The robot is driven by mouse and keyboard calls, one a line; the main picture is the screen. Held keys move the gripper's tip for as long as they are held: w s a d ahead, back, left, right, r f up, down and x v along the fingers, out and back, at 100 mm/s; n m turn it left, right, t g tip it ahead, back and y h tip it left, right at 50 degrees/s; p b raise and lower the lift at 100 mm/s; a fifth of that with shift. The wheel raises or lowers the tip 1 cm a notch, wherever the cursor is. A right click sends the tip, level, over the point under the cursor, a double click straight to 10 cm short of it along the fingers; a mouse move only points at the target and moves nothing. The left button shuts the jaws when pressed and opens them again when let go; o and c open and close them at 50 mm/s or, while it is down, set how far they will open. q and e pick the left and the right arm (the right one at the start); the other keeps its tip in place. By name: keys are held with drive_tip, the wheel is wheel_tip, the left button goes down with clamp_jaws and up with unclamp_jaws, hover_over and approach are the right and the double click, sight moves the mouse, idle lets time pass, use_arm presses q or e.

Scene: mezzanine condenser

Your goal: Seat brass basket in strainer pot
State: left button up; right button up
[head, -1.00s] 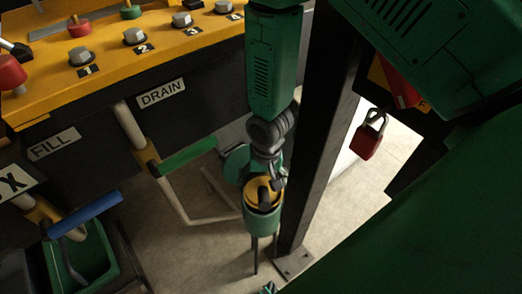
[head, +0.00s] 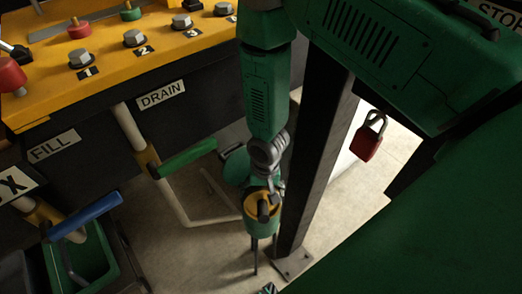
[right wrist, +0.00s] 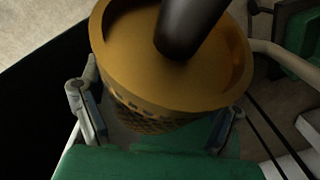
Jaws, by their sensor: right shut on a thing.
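The brass basket (head: 252,212) shows in the head view as a small gold disc with a dark knob. It sits at the mouth of the green strainer pot (head: 262,231) on thin legs. My right gripper (head: 263,193) is at the basket, shut on it. In the right wrist view the basket (right wrist: 120,45) is large, with a wide rim, perforated sides and a thick dark handle. The gripper's fingers (right wrist: 155,122) lie on either side below the rim. How deep the basket sits in the pot is hidden. My left gripper is not in view.
A dark post (head: 318,160) stands close right of the arm. A green-handled lever (head: 187,158) and pale pipe stand left. A yellow bolt panel (head: 110,55), a green bin (head: 88,258) and a red padlock (head: 366,144) are around. Floor shows behind the pot.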

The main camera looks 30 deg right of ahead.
wheel_tip(320, 180, down, 3)
drive_tip(key=shift+s+r, duration=0.1)
drive_tip(key=shift+r, duration=0.05)
drive_tip(key=shift+s, duration=0.1)
drive_tip(key=o, duration=1.5)
drive_tip(key=shift+o, duration=0.2)
